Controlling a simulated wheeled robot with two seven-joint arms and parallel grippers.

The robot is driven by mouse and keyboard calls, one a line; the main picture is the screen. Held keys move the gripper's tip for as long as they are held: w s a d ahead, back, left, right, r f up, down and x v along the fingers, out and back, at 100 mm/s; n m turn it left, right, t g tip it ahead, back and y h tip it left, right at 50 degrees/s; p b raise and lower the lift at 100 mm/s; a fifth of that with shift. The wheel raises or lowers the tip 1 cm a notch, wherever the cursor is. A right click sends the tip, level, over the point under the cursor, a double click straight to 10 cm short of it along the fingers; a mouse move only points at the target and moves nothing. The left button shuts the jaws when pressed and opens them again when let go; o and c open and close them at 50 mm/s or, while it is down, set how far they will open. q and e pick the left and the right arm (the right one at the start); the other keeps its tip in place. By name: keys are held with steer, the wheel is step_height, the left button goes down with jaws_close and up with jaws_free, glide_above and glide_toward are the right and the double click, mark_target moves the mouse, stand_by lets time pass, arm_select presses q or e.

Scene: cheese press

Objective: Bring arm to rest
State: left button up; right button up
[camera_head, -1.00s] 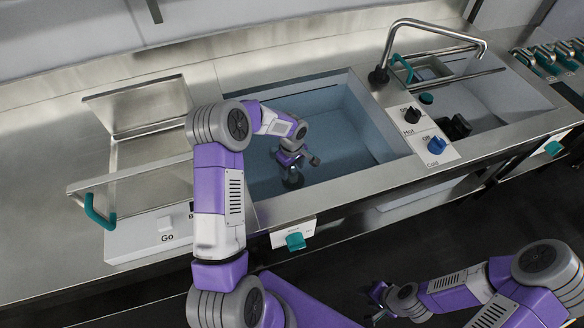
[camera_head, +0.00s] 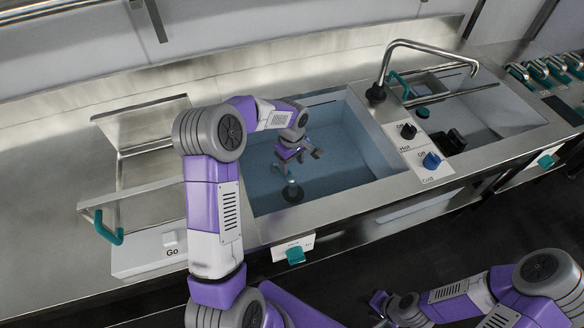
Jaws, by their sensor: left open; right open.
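My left arm reaches over the sink basin (camera_head: 350,165) from the left. The gripper appears apart from that piece. My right gripper (camera_head: 376,303) is at the lower right, over the dark floor in front of the counter. It is small in the view and looks open and empty.
A metal press tray with a teal handle (camera_head: 108,232) and a "Go" button (camera_head: 170,239) is at left. A teal knob (camera_head: 295,255) sits on the counter front.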

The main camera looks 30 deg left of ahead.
arm_select(q)
steer(key=shift+r, duration=0.3)
